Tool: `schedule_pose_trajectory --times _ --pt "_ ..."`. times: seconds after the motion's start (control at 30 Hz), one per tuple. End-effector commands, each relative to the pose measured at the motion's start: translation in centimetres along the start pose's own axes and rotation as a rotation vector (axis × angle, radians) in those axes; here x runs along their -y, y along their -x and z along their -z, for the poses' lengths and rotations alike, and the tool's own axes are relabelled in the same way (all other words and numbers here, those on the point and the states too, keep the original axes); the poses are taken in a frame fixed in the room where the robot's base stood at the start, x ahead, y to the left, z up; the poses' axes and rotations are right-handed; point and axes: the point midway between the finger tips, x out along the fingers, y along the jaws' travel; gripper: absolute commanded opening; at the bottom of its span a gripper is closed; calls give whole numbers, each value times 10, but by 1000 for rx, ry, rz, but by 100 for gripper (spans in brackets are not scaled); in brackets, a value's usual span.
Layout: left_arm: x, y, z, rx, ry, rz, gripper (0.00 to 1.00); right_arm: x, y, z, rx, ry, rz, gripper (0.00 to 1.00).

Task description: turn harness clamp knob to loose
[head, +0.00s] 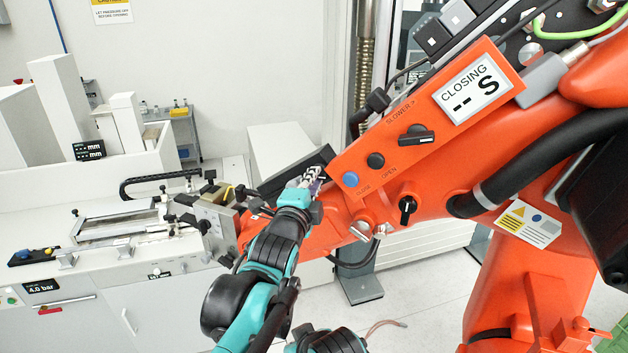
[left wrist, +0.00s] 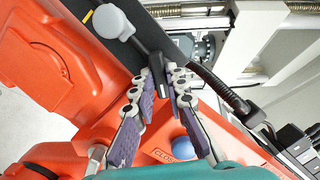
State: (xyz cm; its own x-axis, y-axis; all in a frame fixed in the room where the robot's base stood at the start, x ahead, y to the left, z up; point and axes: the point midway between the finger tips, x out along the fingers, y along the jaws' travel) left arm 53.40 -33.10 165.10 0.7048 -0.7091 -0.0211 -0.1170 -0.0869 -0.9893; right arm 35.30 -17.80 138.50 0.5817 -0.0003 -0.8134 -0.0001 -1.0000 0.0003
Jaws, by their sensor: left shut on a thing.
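My left gripper (head: 312,184) is at the orange arm, left of the control panel in the head view. In the left wrist view its two purple-padded fingers (left wrist: 159,88) close in on a black bar-shaped knob (left wrist: 157,68) with a pale mark, which I take for the harness clamp knob. The gripper is shut on it, and the bar stands between the fingertips. In the head view the knob is mostly hidden by the gripper, so its turn position is hard to read. My right gripper is not in view.
The orange panel (head: 375,140) beside the gripper carries a blue button (head: 350,179), a black button (head: 375,160), a black selector (head: 416,134) and a display (head: 478,88) reading "CLOSING -- S". Another black knob (head: 407,208) sits below. A metal vise-like fixture (head: 215,222) stands close on the left.

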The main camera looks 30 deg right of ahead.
Motion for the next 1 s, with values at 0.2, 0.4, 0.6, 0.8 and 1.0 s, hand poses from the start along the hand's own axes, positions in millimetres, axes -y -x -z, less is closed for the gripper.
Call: schedule_pose_trajectory --times 0.2,0.4,0.6,0.8,1.0 --pt "0 0 0 1 61 -9 0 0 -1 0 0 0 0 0" --pt "0 0 0 3 193 -29 0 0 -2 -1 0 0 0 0" --pt "1 0 0 3 374 -56 0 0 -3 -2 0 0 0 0" --pt "2 0 0 2 563 -84 0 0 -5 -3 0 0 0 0" --pt "2 0 -1 2 751 -112 0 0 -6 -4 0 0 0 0"
